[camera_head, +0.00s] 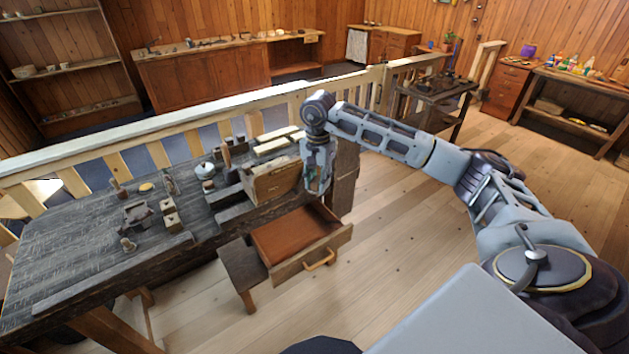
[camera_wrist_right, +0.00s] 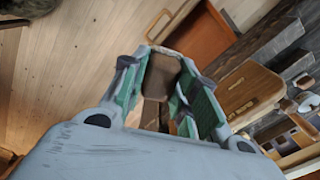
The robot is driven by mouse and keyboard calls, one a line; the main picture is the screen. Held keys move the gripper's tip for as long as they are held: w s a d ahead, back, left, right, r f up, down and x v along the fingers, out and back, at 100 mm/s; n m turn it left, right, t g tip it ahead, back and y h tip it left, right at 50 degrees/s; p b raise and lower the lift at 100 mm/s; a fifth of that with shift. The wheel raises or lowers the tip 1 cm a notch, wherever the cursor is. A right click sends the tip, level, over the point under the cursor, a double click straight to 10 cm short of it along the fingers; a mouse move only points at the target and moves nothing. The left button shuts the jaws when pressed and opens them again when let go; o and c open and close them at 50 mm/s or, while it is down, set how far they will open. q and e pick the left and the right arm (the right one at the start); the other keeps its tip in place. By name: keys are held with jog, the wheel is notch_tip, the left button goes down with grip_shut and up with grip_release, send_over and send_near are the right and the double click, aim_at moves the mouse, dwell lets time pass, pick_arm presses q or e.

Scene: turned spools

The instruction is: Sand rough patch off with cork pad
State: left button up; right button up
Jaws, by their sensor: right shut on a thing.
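My right gripper (camera_head: 318,182) hangs at the bench's right end, beside a light-brown wooden box (camera_head: 272,183). In the wrist view the right gripper (camera_wrist_right: 163,72) is shut on a dull brown block (camera_wrist_right: 163,76) between its green-sided fingers. I cannot tell whether this block is the cork pad. A tan round disc (camera_head: 147,187) lies on the dark workbench (camera_head: 75,245). Small turned wooden pieces, possibly spools (camera_head: 128,244), stand on the bench. No rough patch can be made out. My left gripper is not in view.
An open, empty-looking drawer (camera_head: 300,235) with an orange handle juts out below the right gripper. It also shows in the wrist view (camera_wrist_right: 205,35). A pale railing (camera_head: 110,135) runs behind the bench. Bare plank floor (camera_head: 400,235) lies to the right.

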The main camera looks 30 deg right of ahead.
jog(key=m, duration=0.1)
jog(key=s+m, duration=0.1)
jog(key=m, duration=0.1)
jog(key=shift+d, duration=0.2)
jog(key=shift+m, duration=0.6)
jog(key=shift+m, duration=0.4)
